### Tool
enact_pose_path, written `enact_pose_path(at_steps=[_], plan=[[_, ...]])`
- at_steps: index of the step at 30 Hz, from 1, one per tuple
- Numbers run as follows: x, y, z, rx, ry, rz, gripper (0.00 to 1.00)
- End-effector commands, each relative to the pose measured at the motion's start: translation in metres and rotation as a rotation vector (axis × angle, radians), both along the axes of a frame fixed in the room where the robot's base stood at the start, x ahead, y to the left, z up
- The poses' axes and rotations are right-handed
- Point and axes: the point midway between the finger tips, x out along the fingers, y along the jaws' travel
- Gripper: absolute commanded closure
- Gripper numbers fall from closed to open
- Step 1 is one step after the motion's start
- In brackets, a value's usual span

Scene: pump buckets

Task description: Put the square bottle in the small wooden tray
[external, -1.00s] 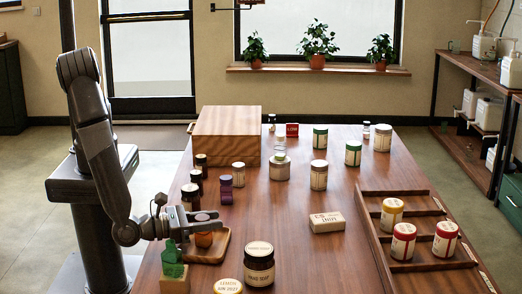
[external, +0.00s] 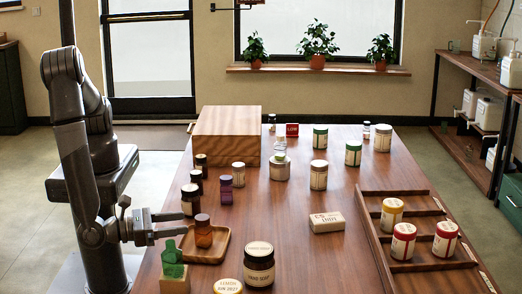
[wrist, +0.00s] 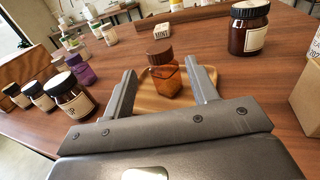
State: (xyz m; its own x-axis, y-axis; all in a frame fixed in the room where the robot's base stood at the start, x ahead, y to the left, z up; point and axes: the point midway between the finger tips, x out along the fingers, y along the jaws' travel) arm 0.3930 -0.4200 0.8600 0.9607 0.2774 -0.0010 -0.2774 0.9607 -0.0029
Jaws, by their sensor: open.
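An amber, square-sided bottle (external: 203,233) with a brown cap stands upright in the small wooden tray (external: 222,248). In the wrist view the bottle (wrist: 165,84) appears between the finger ends, with the tray (wrist: 148,101) beneath it. My gripper (external: 182,224) is open and empty. Its fingers point at the bottle from the left, and in the external view their tips end just short of it. The gripper also shows in the wrist view (wrist: 160,70), with a clear gap on both sides of the bottle.
A green bottle on a block (external: 173,268) stands near the tray's front left. A dark hand soap jar (external: 259,266) is to the right. Dark jars (external: 190,200) and a purple bottle (external: 226,190) stand behind. A mint box (external: 327,222) lies mid-table, with free wood around it.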

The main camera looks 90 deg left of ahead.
Motion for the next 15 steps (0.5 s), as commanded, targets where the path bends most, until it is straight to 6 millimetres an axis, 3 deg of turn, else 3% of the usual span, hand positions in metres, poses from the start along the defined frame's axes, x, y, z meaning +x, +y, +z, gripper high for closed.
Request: enact_pose_path(at_steps=[6, 15], plan=[[-0.028, -0.008, 0.0, 0.0, 0.0, -0.002, 0.47], [-0.03, -0.005, 0.004, -0.011, 0.003, 0.018, 0.47]])
